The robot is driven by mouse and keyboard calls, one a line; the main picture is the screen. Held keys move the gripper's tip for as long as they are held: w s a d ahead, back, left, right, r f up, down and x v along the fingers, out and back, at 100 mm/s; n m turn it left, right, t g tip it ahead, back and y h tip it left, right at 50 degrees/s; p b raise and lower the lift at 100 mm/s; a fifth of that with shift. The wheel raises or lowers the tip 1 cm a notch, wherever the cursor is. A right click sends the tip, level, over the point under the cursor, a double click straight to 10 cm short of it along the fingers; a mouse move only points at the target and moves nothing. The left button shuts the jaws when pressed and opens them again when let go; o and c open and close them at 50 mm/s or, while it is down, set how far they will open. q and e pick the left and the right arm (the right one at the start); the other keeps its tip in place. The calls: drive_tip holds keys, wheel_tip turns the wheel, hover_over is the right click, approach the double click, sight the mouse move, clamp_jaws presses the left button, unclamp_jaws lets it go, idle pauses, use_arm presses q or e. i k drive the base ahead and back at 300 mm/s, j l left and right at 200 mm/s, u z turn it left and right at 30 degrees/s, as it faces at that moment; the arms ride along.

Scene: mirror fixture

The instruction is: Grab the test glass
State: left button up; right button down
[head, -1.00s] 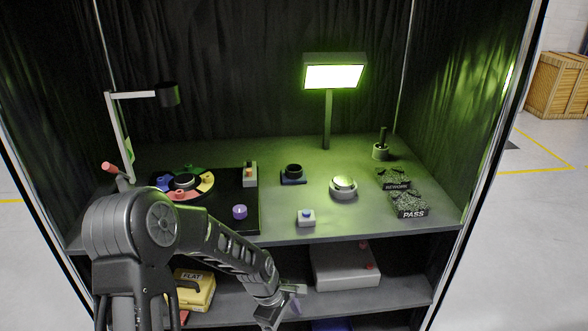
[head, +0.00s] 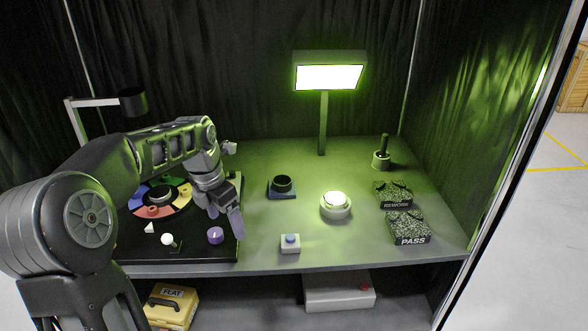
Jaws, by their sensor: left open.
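My right gripper is not in view.
A colour-segmented wheel (head: 152,211) and a white ball (head: 167,239) are on the board.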

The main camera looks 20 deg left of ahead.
sight(281, 183)
drive_tip(key=i, duration=0.95)
